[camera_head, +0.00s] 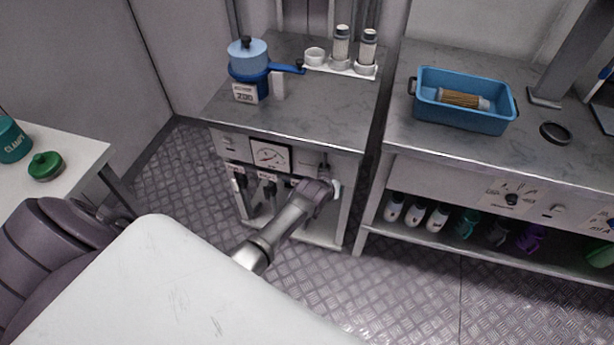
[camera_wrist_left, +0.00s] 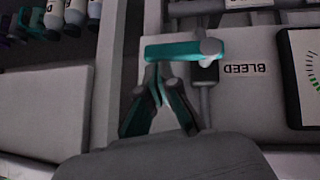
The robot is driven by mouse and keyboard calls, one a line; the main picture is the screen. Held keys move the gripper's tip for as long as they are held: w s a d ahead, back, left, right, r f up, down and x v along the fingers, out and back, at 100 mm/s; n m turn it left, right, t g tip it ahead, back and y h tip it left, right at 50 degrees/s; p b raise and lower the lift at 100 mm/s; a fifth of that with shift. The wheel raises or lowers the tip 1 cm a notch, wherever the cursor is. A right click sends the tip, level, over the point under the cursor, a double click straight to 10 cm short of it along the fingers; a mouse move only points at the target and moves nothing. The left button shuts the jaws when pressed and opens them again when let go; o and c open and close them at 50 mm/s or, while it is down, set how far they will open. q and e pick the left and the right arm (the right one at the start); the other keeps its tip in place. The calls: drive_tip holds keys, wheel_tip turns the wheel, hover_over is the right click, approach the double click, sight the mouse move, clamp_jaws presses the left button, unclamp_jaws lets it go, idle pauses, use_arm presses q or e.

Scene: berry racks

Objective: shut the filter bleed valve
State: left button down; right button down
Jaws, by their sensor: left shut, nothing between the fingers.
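The bleed valve's teal lever (camera_wrist_left: 178,50) lies crosswise in the left wrist view, its grey pivot (camera_wrist_left: 210,47) at the right end on a short grey pipe (camera_wrist_left: 205,98). A label reading BLEED (camera_wrist_left: 245,69) is beside it, upside down in this view. My left gripper (camera_wrist_left: 156,72) is shut and empty, its fingertips together at the lever's edge, away from the pivot; I cannot tell whether they touch it. In the head view my left gripper (camera_head: 328,187) is at the front of the middle cabinet and mostly hides the valve. My right gripper is not in view.
A gauge (camera_head: 269,156) and other dark valves (camera_head: 268,187) sit left of my gripper on the cabinet front. A blue pot (camera_head: 249,70) and a white holder (camera_head: 341,68) with vials stand on top. The right bench (camera_head: 450,150) has a lower shelf of bottles close by.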

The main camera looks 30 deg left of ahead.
use_arm(q)
drive_tip(key=shift+s+d+f, duration=0.1)
drive_tip(key=shift+s+f, duration=0.05)
drive_tip(key=shift+f, duration=0.05)
drive_tip(key=s+d+r+p, duration=0.1)
drive_tip(key=s+r+p, duration=0.3)
drive_tip(key=r, duration=0.7)
drive_tip(key=shift+s+d+r+p, duration=0.25)
drive_tip(key=shift+s+d+p, duration=0.15)
drive_tip(key=shift+s, duration=0.85)
drive_tip(key=s+d+f+m+g, duration=0.1)
drive_tip(key=s+f, duration=0.4)
drive_tip(key=f, duration=0.3)
drive_tip(key=s+f+m+g, duration=0.1)
drive_tip(key=s+f+g, duration=0.1)
drive_tip(key=s+f, duration=0.4)
drive_tip(key=s+f+m+g, duration=0.1)
drive_tip(key=s+f, duration=0.6)
drive_tip(key=s, duration=0.5)
drive_tip(key=s+f+m+g, duration=0.2)
drive_tip(key=s+f, duration=0.5)
drive_tip(key=s, duration=0.4)
drive_tip(key=s+a+f+m+g, duration=0.1)
drive_tip(key=s+f+g, duration=0.1)
drive_tip(key=s+f, duration=0.5)
drive_tip(key=s, duration=0.5)
drive_tip(key=shift+s, duration=0.35)
